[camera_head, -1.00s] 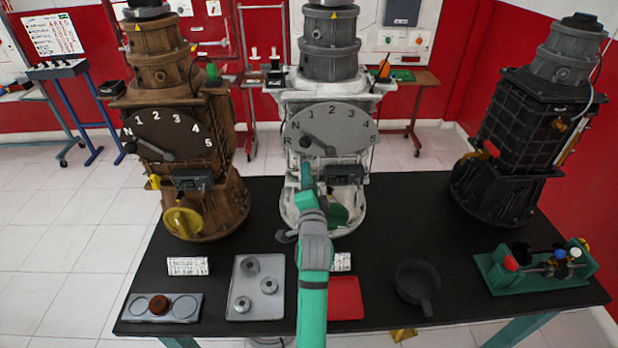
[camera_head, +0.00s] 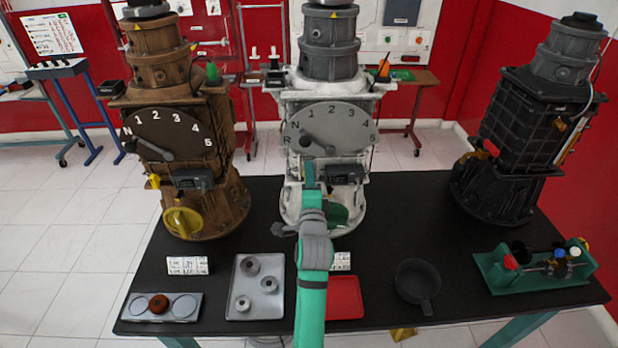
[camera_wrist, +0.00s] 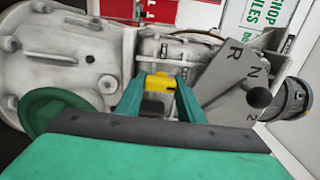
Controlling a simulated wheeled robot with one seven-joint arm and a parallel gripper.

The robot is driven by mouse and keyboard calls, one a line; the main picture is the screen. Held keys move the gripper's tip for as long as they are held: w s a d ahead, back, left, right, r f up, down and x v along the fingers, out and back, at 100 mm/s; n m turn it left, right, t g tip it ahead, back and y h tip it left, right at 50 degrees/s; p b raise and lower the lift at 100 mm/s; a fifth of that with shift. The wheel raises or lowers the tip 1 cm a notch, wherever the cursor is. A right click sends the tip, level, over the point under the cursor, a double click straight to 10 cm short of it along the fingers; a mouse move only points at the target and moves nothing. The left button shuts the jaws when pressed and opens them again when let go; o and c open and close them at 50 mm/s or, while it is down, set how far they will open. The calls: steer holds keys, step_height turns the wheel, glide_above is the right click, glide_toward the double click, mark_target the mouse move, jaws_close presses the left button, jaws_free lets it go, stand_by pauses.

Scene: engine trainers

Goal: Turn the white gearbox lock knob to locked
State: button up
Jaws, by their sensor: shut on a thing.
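The white gearbox (camera_head: 296,205) stands upright at the middle of the black table, its grey N-R-1-2 dial facing me. My gripper (camera_head: 309,176) reaches up to its front, below the dial, and hides the lock knob in the head view. In the wrist view, my gripper (camera_wrist: 160,84) has its two green fingers on either side of the yellow lock knob (camera_wrist: 157,105) and is shut on it. A dark part shows between the yellow pieces. Whether the knob is at its locked position cannot be read.
A brown gearbox (camera_head: 227,190) stands left and a black one (camera_head: 500,185) right. A green handwheel (camera_wrist: 62,108) is close beside my fingers. A grey tray (camera_head: 245,305), a red mat (camera_head: 345,298) and a black pan (camera_head: 416,285) lie in front.

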steer(key=o, duration=1.1)
steer(key=shift+c, duration=0.2)
steer(key=s, duration=1.1)
steer(key=shift+a+f, duration=0.1)
steer(key=shift+f, duration=0.05)
steer(key=s+f+n+g, duration=0.1)
steer(key=s+f+n, duration=0.4)
steer(key=s+f, duration=0.45)
steer(key=s+f+n, duration=0.4)
steer(key=s+f, duration=0.3)
steer(key=s, duration=0.5)
steer(key=s+a+n+g, duration=0.1)
steer(key=s+a+n, duration=0.3)
steer(key=s, duration=1.9)
steer(key=n, duration=0.5)
steer(key=shift+s+a+g, duration=0.2)
steer(key=shift+s+g, duration=0.05)
steer(key=shift+g, duration=0.05)
